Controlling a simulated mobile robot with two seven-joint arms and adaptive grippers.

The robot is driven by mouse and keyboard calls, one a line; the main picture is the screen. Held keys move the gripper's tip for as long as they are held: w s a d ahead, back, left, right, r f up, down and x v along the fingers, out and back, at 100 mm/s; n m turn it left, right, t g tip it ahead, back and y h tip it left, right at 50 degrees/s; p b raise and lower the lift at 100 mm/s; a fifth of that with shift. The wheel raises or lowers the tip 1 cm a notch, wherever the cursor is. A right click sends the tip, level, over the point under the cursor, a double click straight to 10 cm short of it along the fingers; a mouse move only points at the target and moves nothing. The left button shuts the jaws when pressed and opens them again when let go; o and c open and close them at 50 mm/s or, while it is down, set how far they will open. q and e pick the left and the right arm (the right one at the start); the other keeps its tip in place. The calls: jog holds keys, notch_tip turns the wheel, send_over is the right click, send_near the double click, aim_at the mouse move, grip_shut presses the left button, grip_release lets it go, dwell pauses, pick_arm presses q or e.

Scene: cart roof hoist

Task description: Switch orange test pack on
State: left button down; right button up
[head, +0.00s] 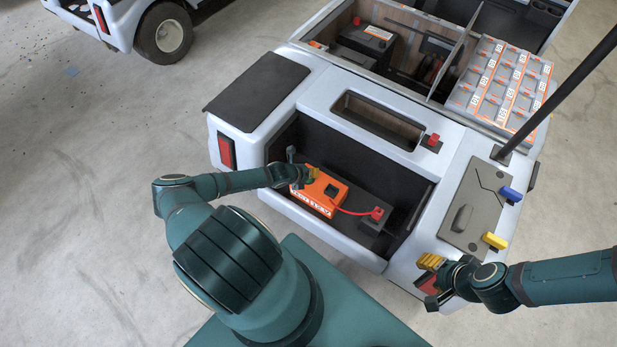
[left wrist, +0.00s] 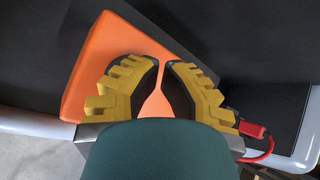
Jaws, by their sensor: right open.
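The orange test pack (head: 313,203) lies in the dark rear recess of the white cart, with a black patch (head: 332,191) on its top. A red cable runs from it to a red connector (head: 377,213). My left gripper (head: 307,174) is over the pack's far left end. In the left wrist view the orange pack (left wrist: 90,70) lies beyond my left gripper (left wrist: 161,68), whose fingertips are nearly together with nothing seen between them. Contact with the pack cannot be told. My right gripper (head: 430,282) is open and empty by the cart's near right corner.
A grey panel (head: 470,215) with blue (head: 511,194) and yellow (head: 494,240) handles is on the cart's right rear. A dark pole (head: 560,95) rises there. Grey battery blocks (head: 500,85) stand farther back.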

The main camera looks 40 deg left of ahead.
pick_arm(q)
jog(key=shift+f, duration=0.1)
pick_arm(e)
jog(key=shift+f, duration=0.1)
pick_arm(q)
jog(key=shift+r+p, duration=1)
jog(key=shift+p, duration=0.05)
pick_arm(e)
notch_tip(320, 180, up, 2)
jog(key=shift+r, duration=0.1)
jog(key=shift+w, duration=0.1)
pick_arm(q)
jog(key=shift+r, duration=0.1)
notch_tip(320, 180, up, 6)
jog(key=p, duration=0.6)
pick_arm(e)
notch_tip(320, 180, up, 6)
jog(key=w, duration=0.2)
jog(key=shift+d+r+t, duration=0.2)
jog(key=shift+d+t, duration=0.05)
jog(key=shift+t, duration=0.15)
